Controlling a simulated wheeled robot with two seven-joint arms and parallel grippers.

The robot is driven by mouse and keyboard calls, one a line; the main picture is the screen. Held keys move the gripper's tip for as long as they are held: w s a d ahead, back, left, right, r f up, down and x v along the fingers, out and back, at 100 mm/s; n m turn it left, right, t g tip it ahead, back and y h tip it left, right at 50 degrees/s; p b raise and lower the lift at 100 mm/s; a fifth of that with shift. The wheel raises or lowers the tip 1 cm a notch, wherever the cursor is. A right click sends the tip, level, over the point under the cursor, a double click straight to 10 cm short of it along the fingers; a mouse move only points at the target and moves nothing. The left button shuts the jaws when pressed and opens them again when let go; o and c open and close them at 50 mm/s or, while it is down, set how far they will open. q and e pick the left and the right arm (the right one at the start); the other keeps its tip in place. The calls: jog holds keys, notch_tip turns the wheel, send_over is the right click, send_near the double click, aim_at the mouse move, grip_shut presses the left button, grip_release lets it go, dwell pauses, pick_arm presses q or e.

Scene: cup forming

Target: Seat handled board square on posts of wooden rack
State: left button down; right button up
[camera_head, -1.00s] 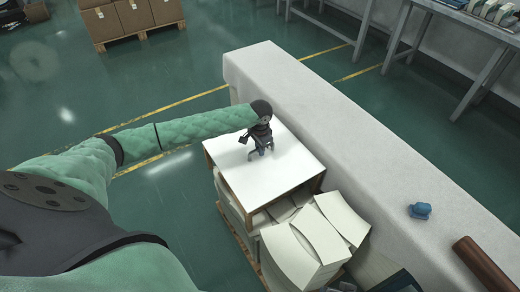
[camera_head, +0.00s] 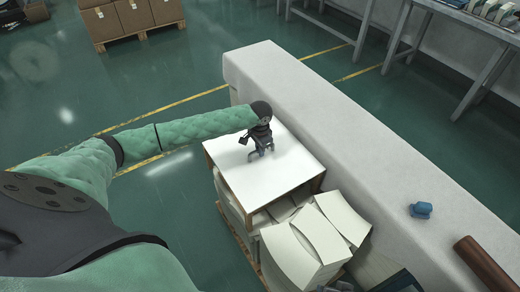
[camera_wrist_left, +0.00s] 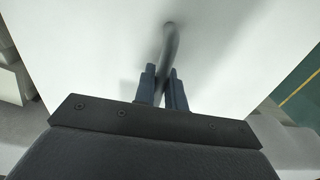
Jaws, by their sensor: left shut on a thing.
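The handled board (camera_head: 275,178) is a white square panel lying level on top of the wooden rack (camera_head: 257,204). In the left wrist view my left gripper (camera_wrist_left: 165,88) has both fingers around the curved grey handle (camera_wrist_left: 171,42), which stands up from the white board (camera_wrist_left: 110,50). The rack's wooden edge shows under the board's front and right side. The post tops are hidden by the board, so I cannot tell how exactly it sits on them. My right gripper is not in view.
Stacks of white sheets (camera_head: 305,243) stand below and right of the rack, some tilted. A long pale block (camera_head: 340,115) runs close behind the board. A blue object (camera_head: 420,210) and a brown roll (camera_head: 482,263) lie to the right. Green floor is free on the left.

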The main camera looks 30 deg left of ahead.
pick_arm(q)
jog(key=shift+f, duration=0.3)
jog(key=c, duration=1.4)
grip_release()
jog(key=shift+f, duration=0.1)
jog(key=shift+o, duration=0.2)
jog(key=shift+r, duration=3.95)
